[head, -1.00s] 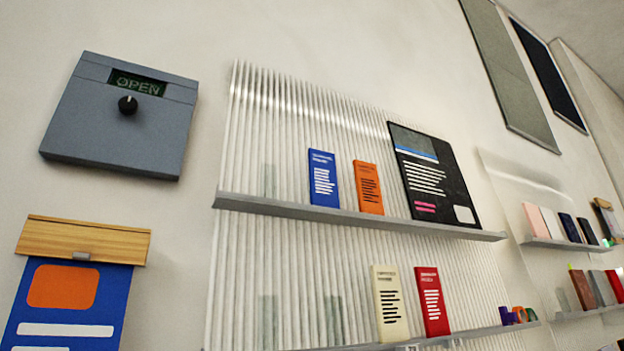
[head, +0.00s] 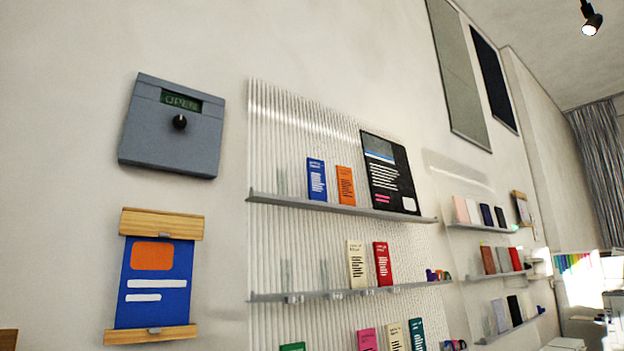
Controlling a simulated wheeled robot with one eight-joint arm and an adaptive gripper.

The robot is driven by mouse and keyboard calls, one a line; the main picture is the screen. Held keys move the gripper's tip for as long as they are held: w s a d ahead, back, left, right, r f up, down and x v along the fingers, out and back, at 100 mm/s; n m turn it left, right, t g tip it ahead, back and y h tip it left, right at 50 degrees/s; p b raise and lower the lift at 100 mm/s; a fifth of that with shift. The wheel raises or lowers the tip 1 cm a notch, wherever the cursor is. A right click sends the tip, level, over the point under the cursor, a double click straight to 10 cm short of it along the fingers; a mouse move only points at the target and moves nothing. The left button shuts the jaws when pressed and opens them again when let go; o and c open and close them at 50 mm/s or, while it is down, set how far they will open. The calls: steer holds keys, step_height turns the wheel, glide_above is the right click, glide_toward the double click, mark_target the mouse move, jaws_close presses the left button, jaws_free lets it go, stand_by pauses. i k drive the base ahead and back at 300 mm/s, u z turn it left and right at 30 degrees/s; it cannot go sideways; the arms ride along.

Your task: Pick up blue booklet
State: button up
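A blue booklet (head: 316,180) with white lines of print stands upright on the upper wall shelf (head: 330,206). It is at the left of the things on that shelf. An orange booklet (head: 345,186) stands just to its right, and a larger black booklet or board (head: 389,172) stands further right. My gripper is not in view, so its state cannot be seen.
A lower shelf (head: 330,294) holds a cream booklet (head: 356,264) and a red booklet (head: 382,263). More booklets show below. A grey box reading OPEN (head: 173,125) and a blue poster (head: 155,283) hang on the wall at left. More shelves are at right.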

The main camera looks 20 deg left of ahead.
mark_target(317, 188)
steer(key=k, duration=1.2)
steer(key=u, duration=1.15)
steer(key=i, duration=0.85)
steer(key=z, duration=0.05)
